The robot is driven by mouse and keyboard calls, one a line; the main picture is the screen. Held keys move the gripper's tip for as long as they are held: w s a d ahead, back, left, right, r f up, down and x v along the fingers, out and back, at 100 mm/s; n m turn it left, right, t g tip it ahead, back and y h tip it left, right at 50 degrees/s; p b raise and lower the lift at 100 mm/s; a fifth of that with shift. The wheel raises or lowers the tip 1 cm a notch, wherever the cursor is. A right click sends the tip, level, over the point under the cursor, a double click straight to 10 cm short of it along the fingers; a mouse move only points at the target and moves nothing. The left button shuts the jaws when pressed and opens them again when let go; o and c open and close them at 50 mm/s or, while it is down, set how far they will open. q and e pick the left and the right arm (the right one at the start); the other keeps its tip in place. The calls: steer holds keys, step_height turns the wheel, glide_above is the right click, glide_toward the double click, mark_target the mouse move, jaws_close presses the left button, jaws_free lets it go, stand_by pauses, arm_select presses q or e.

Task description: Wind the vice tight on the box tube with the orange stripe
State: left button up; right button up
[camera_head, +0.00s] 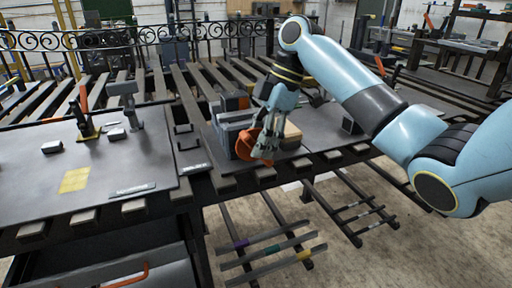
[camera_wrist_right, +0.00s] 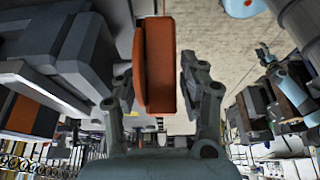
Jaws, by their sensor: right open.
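The grey vice (camera_head: 228,128) stands at the near edge of the right-hand bench top. An orange-banded piece (camera_head: 243,102) shows at its top, partly hidden by my arm; I cannot tell for sure that it is the striped box tube. An orange band (camera_wrist_right: 28,115) also shows beside grey metal in the right wrist view. The orange handle (camera_head: 246,146) is on the vice's near side. My right gripper (camera_head: 265,150) is at this handle. In the right wrist view the orange handle (camera_wrist_right: 160,65) lies between its spread fingers (camera_wrist_right: 160,85). My left gripper is out of view.
A wooden block (camera_head: 292,133) sits just right of the vice. The left bench top (camera_head: 150,170) holds small tools and a yellow patch. Below, a low rack carries bars with purple, teal and yellow bands (camera_head: 304,255). Slatted bench and railing lie behind.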

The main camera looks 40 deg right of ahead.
steer(key=shift+a+f, duration=0.3)
steer(key=shift+f, duration=0.5)
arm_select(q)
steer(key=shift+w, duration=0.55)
arm_select(e)
jaws_close()
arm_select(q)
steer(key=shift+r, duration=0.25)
arm_select(e)
steer(key=shift+y, duration=0.5)
steer(key=shift+d+p, duration=0.1)
steer(key=shift+p, duration=0.25)
steer(key=shift+t+y, duration=0.4)
steer(key=shift+y, duration=0.5)
steer(key=shift+f+t+y+b, duration=0.1)
steer(key=shift+t+y+b, duration=0.2)
steer(key=shift+y+b, duration=0.7)
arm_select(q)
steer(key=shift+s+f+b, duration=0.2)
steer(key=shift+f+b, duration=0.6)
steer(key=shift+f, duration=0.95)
arm_select(e)
steer(key=shift+d+t+y, duration=0.1)
steer(key=shift+t+y, duration=0.2)
steer(key=shift+y, duration=1)
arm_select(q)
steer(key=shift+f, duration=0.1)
